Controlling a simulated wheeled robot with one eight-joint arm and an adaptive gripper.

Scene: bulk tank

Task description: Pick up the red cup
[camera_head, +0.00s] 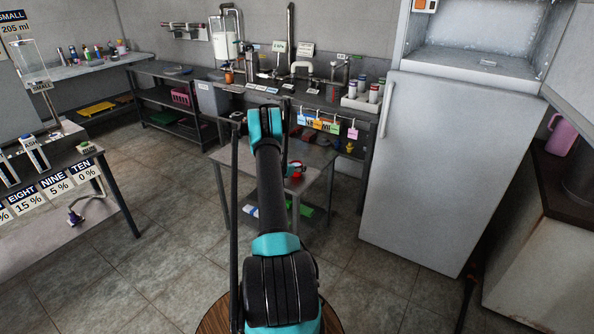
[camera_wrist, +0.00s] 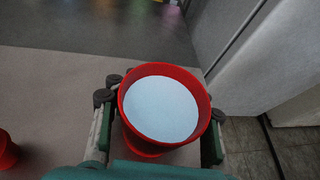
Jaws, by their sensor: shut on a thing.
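The red cup (camera_wrist: 207,103) is between the two fingers of my gripper (camera_wrist: 158,125) in the wrist view. My gripper is shut on it, with one finger at each side. The cup looks upright, and a pale blue-white content fills its round opening. I cannot tell whether the cup touches the tabletop. Another red object (camera_wrist: 6,151) is cut off at the left edge of the wrist view.
A tall grey-white fridge (camera_head: 428,170) stands right of the small table, its upper compartment open. A workbench (camera_head: 270,96) with several bottles and tools runs along the back wall. A rack with percent labels (camera_head: 50,186) is at the left. The tiled floor (camera_head: 150,240) between is clear.

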